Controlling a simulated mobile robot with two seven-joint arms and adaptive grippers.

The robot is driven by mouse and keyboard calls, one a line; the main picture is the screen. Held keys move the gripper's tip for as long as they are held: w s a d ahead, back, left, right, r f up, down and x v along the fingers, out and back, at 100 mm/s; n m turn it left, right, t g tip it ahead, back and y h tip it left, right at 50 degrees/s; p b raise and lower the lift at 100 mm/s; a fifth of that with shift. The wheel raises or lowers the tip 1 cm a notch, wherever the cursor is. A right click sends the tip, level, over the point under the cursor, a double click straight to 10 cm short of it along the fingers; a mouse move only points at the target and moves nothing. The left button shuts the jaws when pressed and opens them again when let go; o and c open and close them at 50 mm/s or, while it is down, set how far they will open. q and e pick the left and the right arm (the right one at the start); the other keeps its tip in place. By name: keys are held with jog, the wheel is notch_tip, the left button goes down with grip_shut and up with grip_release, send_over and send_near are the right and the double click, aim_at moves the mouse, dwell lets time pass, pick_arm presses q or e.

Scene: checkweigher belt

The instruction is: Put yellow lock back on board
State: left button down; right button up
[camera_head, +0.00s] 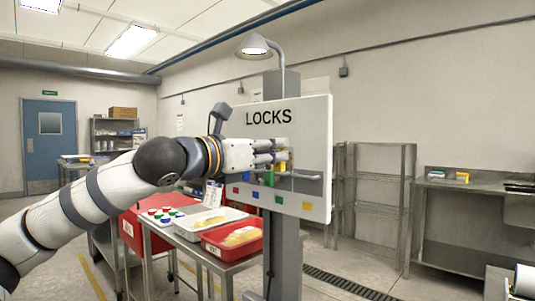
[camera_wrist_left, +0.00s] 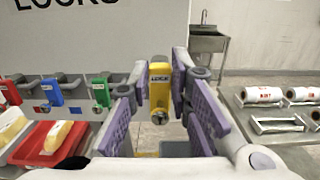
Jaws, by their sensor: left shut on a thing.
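My left gripper (camera_head: 276,152) is in front of the white LOCKS board (camera_head: 321,130). In the left wrist view its fingers (camera_wrist_left: 158,105) are shut on the yellow lock (camera_wrist_left: 160,88), which hangs upright between the pads. The lock's shackle is mostly hidden. A blue lock (camera_wrist_left: 52,90) and a green lock (camera_wrist_left: 100,90) hang on grey hooks to the left, with a red lock (camera_wrist_left: 9,90) at the picture's edge. In the head view a bare grey hook (camera_head: 305,177) sticks out above the yellow square (camera_head: 307,206). My right gripper is not in view.
Below the board, a steel table (camera_head: 233,265) holds a red tray (camera_head: 215,250), a white tray (camera_head: 185,233) and a panel with coloured buttons (camera_head: 160,218). Wire shelves and a steel bench (camera_head: 470,182) stand at the right. Rolls (camera_wrist_left: 258,95) lie on another table.

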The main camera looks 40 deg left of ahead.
aim_at(293, 147)
pick_arm(q)
jog(key=shift+w+d+f+b, duration=0.15)
jog(key=shift+w+b, duration=0.55)
jog(key=shift+w, duration=1.4)
jog(key=shift+w+d+b, duration=0.1)
jog(key=shift+w+b, duration=0.2)
jog(key=shift+w, duration=0.95)
jog(key=shift+r, duration=0.35)
jog(key=shift+w+f, duration=0.1)
jog(key=shift+w, duration=0.05)
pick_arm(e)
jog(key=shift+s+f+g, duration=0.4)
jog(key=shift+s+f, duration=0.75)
pick_arm(q)
jog(key=shift+p, duration=0.35)
jog(key=shift+w+f+b, duration=0.1)
jog(key=shift+f+b, duration=0.9)
jog(key=shift+f, duration=1.4)
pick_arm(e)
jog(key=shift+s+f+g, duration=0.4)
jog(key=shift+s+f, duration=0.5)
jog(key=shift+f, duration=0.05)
